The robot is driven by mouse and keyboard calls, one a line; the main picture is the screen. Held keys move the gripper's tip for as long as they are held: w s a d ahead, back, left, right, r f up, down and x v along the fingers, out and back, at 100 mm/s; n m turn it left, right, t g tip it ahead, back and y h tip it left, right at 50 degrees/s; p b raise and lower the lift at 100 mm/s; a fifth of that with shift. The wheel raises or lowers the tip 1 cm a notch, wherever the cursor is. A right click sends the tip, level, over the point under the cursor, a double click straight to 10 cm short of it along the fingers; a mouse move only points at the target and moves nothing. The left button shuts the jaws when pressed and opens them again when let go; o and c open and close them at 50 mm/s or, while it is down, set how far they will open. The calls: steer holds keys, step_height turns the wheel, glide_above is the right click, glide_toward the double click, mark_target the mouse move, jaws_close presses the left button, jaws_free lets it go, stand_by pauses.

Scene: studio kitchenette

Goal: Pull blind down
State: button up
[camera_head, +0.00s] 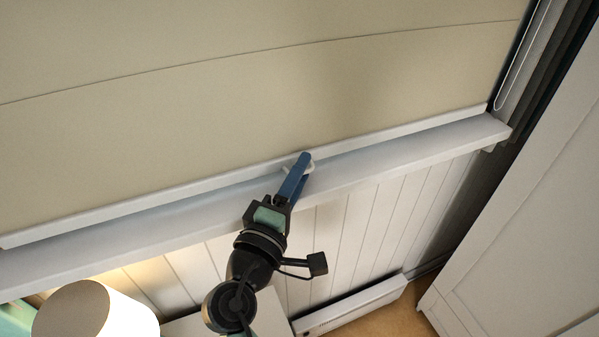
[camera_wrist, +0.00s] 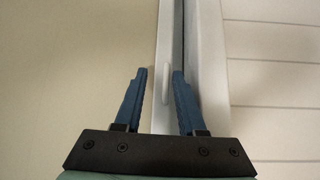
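The beige blind (camera_head: 250,100) covers most of the upper head view and hangs low, its white bottom bar (camera_head: 150,197) just above the window sill (camera_head: 400,155). In the wrist view the blind (camera_wrist: 65,75) fills the left side, and the bar (camera_wrist: 164,35) runs up the middle. A small pale oval pull tab (camera_wrist: 166,83) is on the bar. My gripper (camera_head: 301,165) is at the bar, beside the tab; its fingers (camera_wrist: 160,74) stand apart on either side of the tab in the wrist view. I cannot tell whether either finger touches it.
White panelled wall (camera_head: 340,220) lies below the sill, with a white heater (camera_head: 350,307) near the floor. A tall white cabinet or door (camera_head: 530,220) stands at the right. A cord loop (camera_head: 525,60) hangs at the upper right. A white lampshade (camera_head: 125,315) is at the lower left.

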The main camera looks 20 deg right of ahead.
step_height(320, 180, up, 30)
steer(key=p, duration=2.6)
steer(key=shift+f+p, duration=0.2)
steer(key=shift+p, duration=0.15)
